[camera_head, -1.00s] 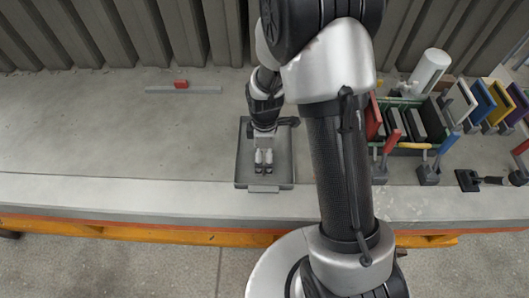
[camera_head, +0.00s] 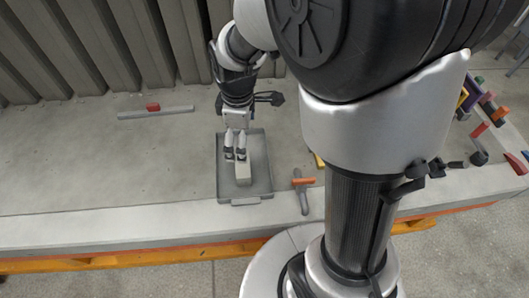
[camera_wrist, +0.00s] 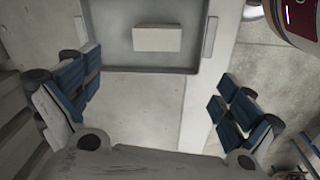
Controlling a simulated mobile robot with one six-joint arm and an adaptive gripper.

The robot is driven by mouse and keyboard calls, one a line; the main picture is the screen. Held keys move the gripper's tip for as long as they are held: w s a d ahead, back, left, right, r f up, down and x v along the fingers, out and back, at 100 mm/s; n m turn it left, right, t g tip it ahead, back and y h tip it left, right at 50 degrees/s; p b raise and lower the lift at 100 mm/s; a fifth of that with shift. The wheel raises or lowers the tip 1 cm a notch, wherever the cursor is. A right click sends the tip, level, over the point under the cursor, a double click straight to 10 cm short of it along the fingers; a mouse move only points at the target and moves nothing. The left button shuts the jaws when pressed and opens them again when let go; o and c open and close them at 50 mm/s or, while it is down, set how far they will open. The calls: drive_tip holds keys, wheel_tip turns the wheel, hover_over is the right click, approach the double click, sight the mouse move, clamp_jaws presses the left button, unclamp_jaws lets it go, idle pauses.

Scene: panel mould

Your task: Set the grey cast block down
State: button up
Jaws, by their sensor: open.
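The grey cast block (camera_head: 243,174) is a pale rectangular piece lying in the shallow dark-rimmed tray (camera_head: 226,189) on the bench. In the wrist view the block (camera_wrist: 157,39) shows at the upper middle, inside the tray (camera_wrist: 150,69), well apart from the fingers. My gripper (camera_head: 235,156) is above the tray in the head view, its fingers just beyond the block and partly overlapping it in the picture. In the wrist view my gripper (camera_wrist: 155,97) is open, its blue-padded fingers wide apart with nothing between them.
A grey bar with a red block (camera_head: 153,107) lies at the back left. An orange-handled tool (camera_head: 303,188) lies right of the tray. Coloured items (camera_head: 483,105) stand at the far right, partly hidden by my arm. The bench's left side is clear.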

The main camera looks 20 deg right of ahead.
drive_tip(key=s+r+m+t, duration=0.3)
drive_tip(key=s+r+m, duration=0.8)
drive_tip(key=s+r, duration=0.3)
drive_tip(key=shift+s+d+m+t, duration=0.25)
drive_tip(key=shift+s+m+t, duration=0.15)
drive_tip(key=shift+s, duration=1.35)
